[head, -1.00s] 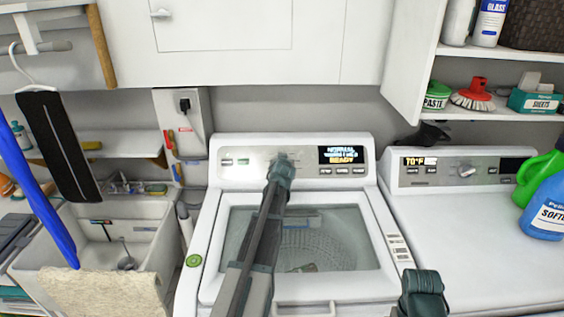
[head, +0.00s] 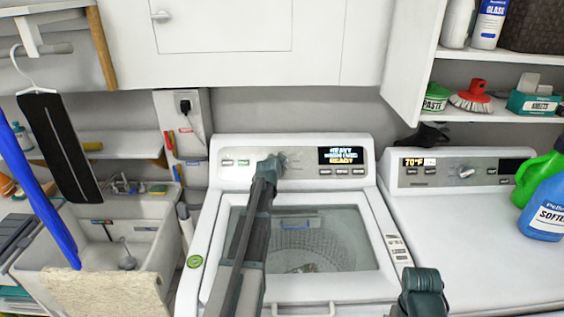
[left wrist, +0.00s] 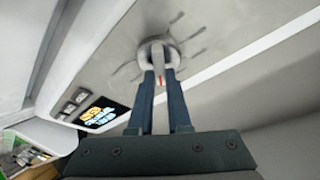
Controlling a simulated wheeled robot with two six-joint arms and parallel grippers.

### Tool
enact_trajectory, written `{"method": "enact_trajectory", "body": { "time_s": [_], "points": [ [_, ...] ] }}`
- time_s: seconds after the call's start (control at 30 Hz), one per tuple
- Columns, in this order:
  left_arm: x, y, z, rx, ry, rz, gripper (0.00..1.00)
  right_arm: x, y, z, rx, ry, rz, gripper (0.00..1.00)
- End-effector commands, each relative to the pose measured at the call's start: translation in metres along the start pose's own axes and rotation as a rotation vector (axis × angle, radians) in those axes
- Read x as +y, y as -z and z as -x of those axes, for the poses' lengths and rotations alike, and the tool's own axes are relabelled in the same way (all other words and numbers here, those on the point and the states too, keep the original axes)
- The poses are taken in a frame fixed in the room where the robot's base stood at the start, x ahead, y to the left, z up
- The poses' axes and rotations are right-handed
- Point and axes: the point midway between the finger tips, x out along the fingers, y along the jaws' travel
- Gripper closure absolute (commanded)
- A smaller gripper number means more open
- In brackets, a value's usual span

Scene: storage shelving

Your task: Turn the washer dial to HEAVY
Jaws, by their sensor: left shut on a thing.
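The washer (head: 215,225) stands in the middle of the head view with its grey control panel at the back. The washer dial (left wrist: 149,46) is a round silver knob with a raised grip, seen in the left wrist view. My left gripper (left wrist: 159,78) is shut on the dial's grip, with a finger on each side. In the head view, my left arm's end largely hides the dial (head: 284,160). The washer display (head: 341,156) shows small lines that seem to read HEAVY at the top and READY at the bottom.
A second machine (head: 470,240) stands at right with a blue softener bottle (head: 547,210) and a green bottle (head: 537,178) on it. A sink (head: 95,245) is at left. White cabinets (head: 225,25) hang above the washer. The washer's lid window is below my left arm.

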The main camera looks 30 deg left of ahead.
Motion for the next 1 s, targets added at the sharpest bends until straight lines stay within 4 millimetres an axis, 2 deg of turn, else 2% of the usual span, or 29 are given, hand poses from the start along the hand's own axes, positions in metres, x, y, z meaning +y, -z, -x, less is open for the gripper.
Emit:
{"method": "enact_trajectory", "body": {
  "time_s": [0.63, 0.67, 0.8, 1.0],
  "points": [
    [0.0002, -0.0005, 0.0000, -0.001, -0.016, -0.046, 1.00, 0.0001, -0.0001, 0.0013, 0.000, 0.000, 0.000, 0.00],
    [0.0002, -0.0005, 0.0000, -0.001, -0.016, -0.046, 0.78, 0.0001, -0.0001, 0.0013, 0.000, 0.000, 0.000, 0.00],
    [0.0002, -0.0004, 0.0000, -0.001, -0.016, -0.045, 0.54, 0.0001, -0.0001, 0.0013, 0.000, 0.000, 0.000, 0.00],
    [0.0001, -0.0003, -0.0001, -0.001, -0.016, -0.045, 0.54, 0.0001, -0.0001, 0.0014, 0.000, 0.000, 0.000, 0.00]
  ]
}}
